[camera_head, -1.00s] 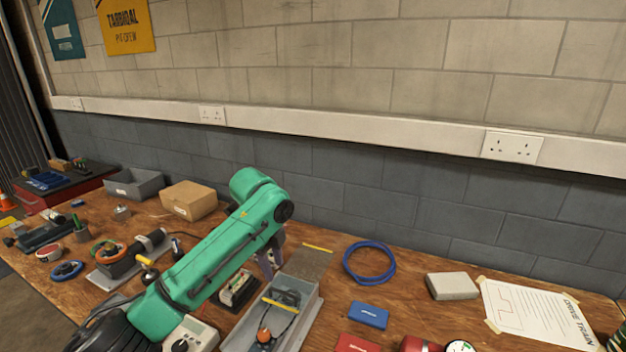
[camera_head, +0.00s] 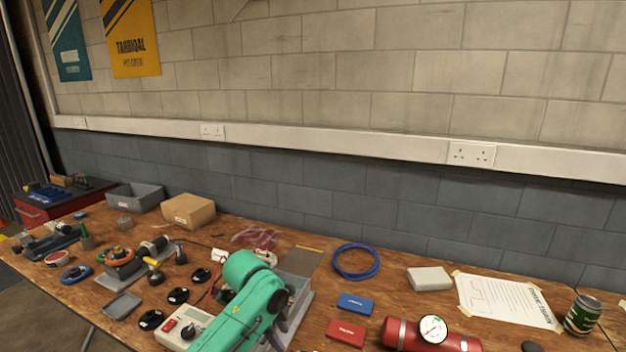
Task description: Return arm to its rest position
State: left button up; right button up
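My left arm (camera_head: 243,305), green, rises from the bottom edge and bends down at its dark joint. A small greyish-purple part of my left gripper (camera_head: 283,322) shows just right of the arm; its fingertips are hidden, so I cannot tell if it is open or holds anything. The arm covers much of a grey tray (camera_head: 300,296) on the wooden bench (camera_head: 395,296). My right gripper is not in view.
A charger-like device (camera_head: 184,328) is left of the arm. Blue (camera_head: 355,303) and red (camera_head: 346,333) boxes lie to its right, with a red cylinder with gauge (camera_head: 432,335). A cardboard box (camera_head: 188,211) and a blue cable coil (camera_head: 355,261) are behind.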

pick_arm(q)
jog(key=s+a+f+n+t+h, duration=0.1)
jog(key=s+a+f+n, duration=0.2)
jog(key=s+f+n, duration=0.6)
jog(key=s+a+f+n+y, duration=0.1)
jog(key=s+a+n+y, duration=0.2)
jog(key=s+a+n, duration=0.8)
jog(key=s+a+f+m, duration=0.1)
jog(key=s+f+m, duration=0.1)
jog(key=f, duration=0.9)
jog(key=s+a+f+m, duration=0.1)
jog(key=s+f, duration=0.2)
jog(key=f, duration=0.7)
jog(key=s+a+f+g, duration=0.2)
jog(key=s+f, duration=1.4)
jog(key=s, duration=0.1)
jog(key=shift+a+f, duration=0.3)
jog(key=shift+a, duration=0.1)
